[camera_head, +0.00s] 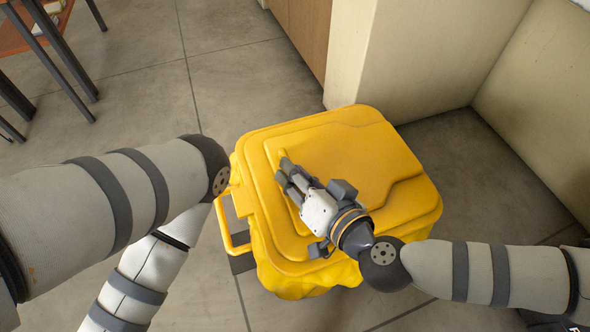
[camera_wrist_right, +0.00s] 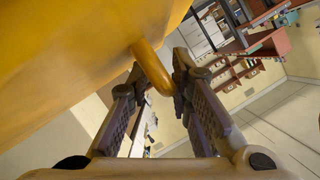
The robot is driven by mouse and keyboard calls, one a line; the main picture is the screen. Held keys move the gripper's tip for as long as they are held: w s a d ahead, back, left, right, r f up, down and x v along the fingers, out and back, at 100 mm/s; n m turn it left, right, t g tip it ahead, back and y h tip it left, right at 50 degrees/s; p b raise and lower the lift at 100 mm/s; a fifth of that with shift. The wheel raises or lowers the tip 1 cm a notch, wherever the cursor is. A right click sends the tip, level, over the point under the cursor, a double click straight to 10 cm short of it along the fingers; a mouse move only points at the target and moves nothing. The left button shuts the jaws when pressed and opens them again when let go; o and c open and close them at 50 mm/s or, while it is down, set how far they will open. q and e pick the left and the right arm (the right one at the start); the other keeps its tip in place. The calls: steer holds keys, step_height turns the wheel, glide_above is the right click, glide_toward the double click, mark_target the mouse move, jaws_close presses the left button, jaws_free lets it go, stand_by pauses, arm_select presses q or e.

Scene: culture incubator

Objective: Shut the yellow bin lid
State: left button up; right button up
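The yellow bin (camera_head: 300,277) stands on the floor in the middle of the head view. Its yellow lid (camera_head: 375,157) lies over the top of the bin; I cannot tell whether its rim is fully seated. My right gripper (camera_head: 287,178) is above the lid, its fingers pointing to the lid's far left. In the right wrist view a rounded yellow peg-like grip (camera_wrist_right: 152,67) sticks out between the two fingers. The fingers (camera_wrist_right: 158,80) stand apart, the right one close to the grip; contact is unclear. My left gripper is out of view.
A yellow loop handle (camera_head: 233,238) sticks out from the bin's left side. A cream wall block (camera_head: 410,55) stands close behind the bin, and a table with dark legs (camera_head: 60,60) is at the upper left. Grey floor (camera_head: 235,85) is clear behind and left.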

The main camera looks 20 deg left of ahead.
steer(key=shift+r, duration=0.1)
steer(key=v, duration=1.2)
